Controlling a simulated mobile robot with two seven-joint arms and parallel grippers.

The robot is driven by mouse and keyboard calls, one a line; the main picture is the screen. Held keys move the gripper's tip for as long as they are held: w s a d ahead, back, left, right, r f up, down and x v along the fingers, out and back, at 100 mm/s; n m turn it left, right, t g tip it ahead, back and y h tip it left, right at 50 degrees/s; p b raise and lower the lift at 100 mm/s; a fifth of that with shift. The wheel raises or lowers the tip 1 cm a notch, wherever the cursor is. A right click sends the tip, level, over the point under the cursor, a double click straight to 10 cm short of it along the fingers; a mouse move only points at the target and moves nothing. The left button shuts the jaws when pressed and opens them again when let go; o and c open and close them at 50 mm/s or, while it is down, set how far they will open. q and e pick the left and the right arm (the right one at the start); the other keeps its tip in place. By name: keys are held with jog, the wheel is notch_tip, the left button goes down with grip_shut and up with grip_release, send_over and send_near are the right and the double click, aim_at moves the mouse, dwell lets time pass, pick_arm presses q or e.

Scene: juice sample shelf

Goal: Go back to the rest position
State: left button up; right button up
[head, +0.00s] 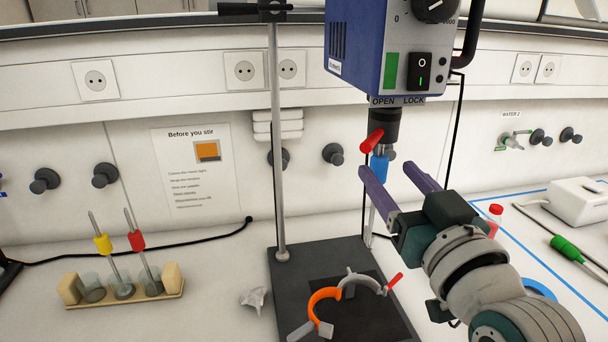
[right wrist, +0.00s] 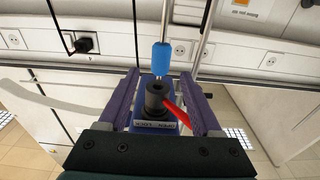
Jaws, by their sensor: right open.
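My right gripper (head: 388,172) reaches in from the lower right, its two purple fingers apart and holding nothing. It is close to a blue-sleeved shaft (head: 379,168) under the black chuck (head: 384,128) of a blue overhead stirrer (head: 354,45). The right wrist view shows the open gripper (right wrist: 160,82) with the blue sleeve (right wrist: 161,58) and chuck (right wrist: 156,97) in line with the gap between the fingers. I cannot tell whether the fingers touch them. A red lever (head: 372,140) sticks out from the chuck. My left gripper is not in view.
The stirrer's pole (head: 277,150) and dark base (head: 285,300) stand below, with an orange-and-grey ring clamp (head: 323,297) over the base. A wooden rack (head: 126,299) with stirring rods is at left. A red-capped bottle (head: 494,216) and green-handled tool (head: 566,247) are at right.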

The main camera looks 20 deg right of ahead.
jog(key=s+a+f+n+g+y, duration=0.1)
jog(key=s+a+f+n+g, duration=0.15)
jog(key=s+g, duration=0.4)
jog(key=s+a+f+n+g+y, duration=0.1)
jog(key=s+a+f+g+y, duration=0.2)
jog(key=s, duration=0.6)
jog(key=s+a+f+n+g, duration=0.1)
jog(key=s+a+f+g, duration=0.25)
jog(key=s+g, duration=0.35)
notch_tip(320, 180, up, 26)
jog(key=t+p, duration=0.1)
jog(key=p, duration=2.5)
jog(key=shift+f+t, duration=0.1)
jog(key=shift+t, duration=0.15)
